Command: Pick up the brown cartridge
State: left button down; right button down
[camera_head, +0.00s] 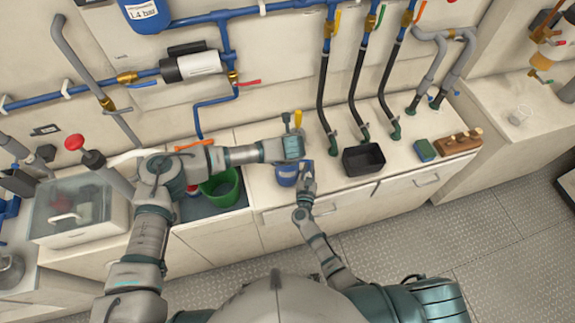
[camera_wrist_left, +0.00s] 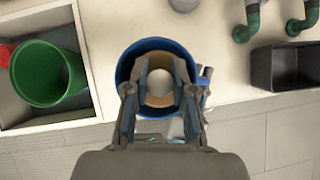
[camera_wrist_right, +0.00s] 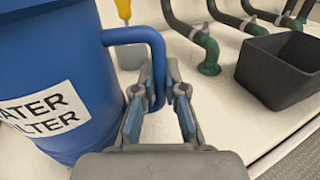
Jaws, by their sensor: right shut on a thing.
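A blue water filter housing (camera_head: 287,176) stands open on the counter. It also shows in the left wrist view (camera_wrist_left: 124,72) and the right wrist view (camera_wrist_right: 50,70). Inside it the brown cartridge (camera_wrist_left: 160,50) shows from above as a tan ring around a pale round centre. My left gripper (camera_wrist_left: 160,78) is open above the housing, its fingers apart on either side of the pale centre; how deep they reach is unclear. My right gripper (camera_wrist_right: 158,78) is shut on the housing's blue side handle (camera_wrist_right: 138,36). The head view hides the cartridge behind my left gripper.
A green bucket (camera_head: 221,188) stands in a recess left of the housing. A black bin (camera_head: 363,160) stands to the right, with a green-and-blue sponge (camera_head: 425,150) and a wooden block (camera_head: 458,143) beyond it. Hoses and green elbows (camera_head: 395,130) line the back.

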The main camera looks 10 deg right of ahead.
pick_arm(q)
jog(key=shift+s+f, duration=0.15)
jog(key=shift+f, duration=0.3)
pick_arm(e)
jog(key=shift+r, duration=0.1)
pick_arm(q)
jog(key=r, duration=1)
jog(key=shift+w+r, duration=0.15)
jog(key=shift+w, duration=0.05)
pick_arm(e)
jog(key=shift+w, duration=0.1)
jog(key=c, duration=1.2)
grip_release()
jog(key=shift+o, duration=0.2)
jog(key=v, duration=1.2)
